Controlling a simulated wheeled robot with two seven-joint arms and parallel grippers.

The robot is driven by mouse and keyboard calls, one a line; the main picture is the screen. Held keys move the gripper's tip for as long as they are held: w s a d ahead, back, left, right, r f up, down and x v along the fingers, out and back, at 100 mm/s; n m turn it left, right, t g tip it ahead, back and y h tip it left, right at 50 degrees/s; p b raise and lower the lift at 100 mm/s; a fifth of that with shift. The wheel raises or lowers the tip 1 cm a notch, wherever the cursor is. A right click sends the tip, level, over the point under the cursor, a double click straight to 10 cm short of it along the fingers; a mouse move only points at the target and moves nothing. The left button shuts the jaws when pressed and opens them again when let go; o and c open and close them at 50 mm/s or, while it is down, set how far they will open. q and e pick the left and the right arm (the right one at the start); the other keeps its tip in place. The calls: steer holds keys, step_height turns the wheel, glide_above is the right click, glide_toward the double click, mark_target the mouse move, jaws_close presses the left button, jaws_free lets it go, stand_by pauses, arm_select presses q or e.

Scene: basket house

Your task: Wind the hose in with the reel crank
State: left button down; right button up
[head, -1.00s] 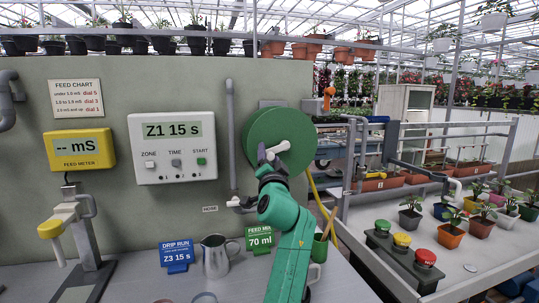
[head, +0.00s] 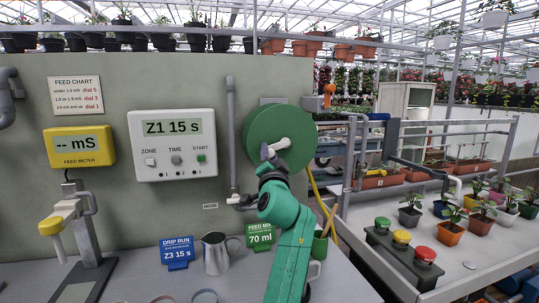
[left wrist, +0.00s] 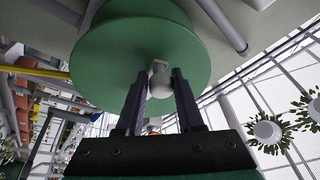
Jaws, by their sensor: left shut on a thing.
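The green hose reel (head: 281,138) is a round disc mounted on the panel wall. Its pale crank knob (left wrist: 160,80) shows in the left wrist view, between my left gripper's dark fingers. My left gripper (head: 272,152) is shut on the crank knob, in front of the lower left part of the disc in the head view. The reel also fills the top of the left wrist view (left wrist: 105,60). The yellow hose (head: 315,190) hangs from the reel's lower right side. My right gripper is not in view.
A controller box (head: 173,145) and a yellow feed meter (head: 80,147) are on the wall to the left. A metal jug (head: 216,254) and two signs, blue (head: 176,255) and green (head: 260,236), stand on the bench below. Three coloured buttons (head: 401,238) are at the right.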

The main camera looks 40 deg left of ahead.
arm_select(q)
steer(key=shift+s+r, duration=0.1)
steer(key=shift+r, duration=0.3)
stand_by(0.4)
